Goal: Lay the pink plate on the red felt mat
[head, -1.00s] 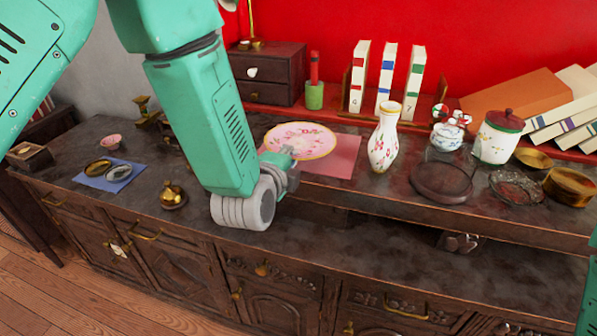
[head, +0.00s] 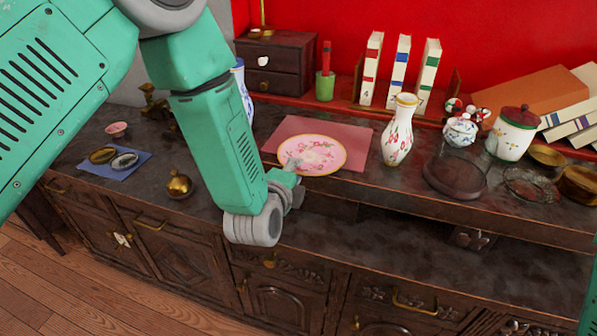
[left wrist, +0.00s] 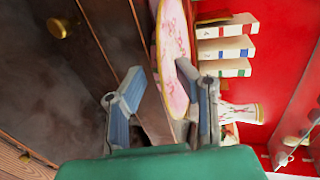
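The pink plate (head: 318,152), with a gold rim and red flowers, is flat or nearly flat over the front part of the red felt mat (head: 296,128). Its front rim reaches past the mat's front edge; I cannot tell whether it fully touches the mat. My left gripper (head: 293,168) is at the plate's left front rim, one finger showing over it. In the left wrist view, the gripper's (left wrist: 170,80) fingers stand apart, and the plate (left wrist: 173,50) lies close to the right finger, with a gap to the left one. My right gripper is out of view.
A flowered vase (head: 398,132) stands close right of the mat. A dark round stand (head: 455,178) and a lidded jar (head: 510,135) are farther right. Books (head: 400,68) and a small drawer chest (head: 277,62) stand behind. A brass pot (head: 179,185) is left of my arm.

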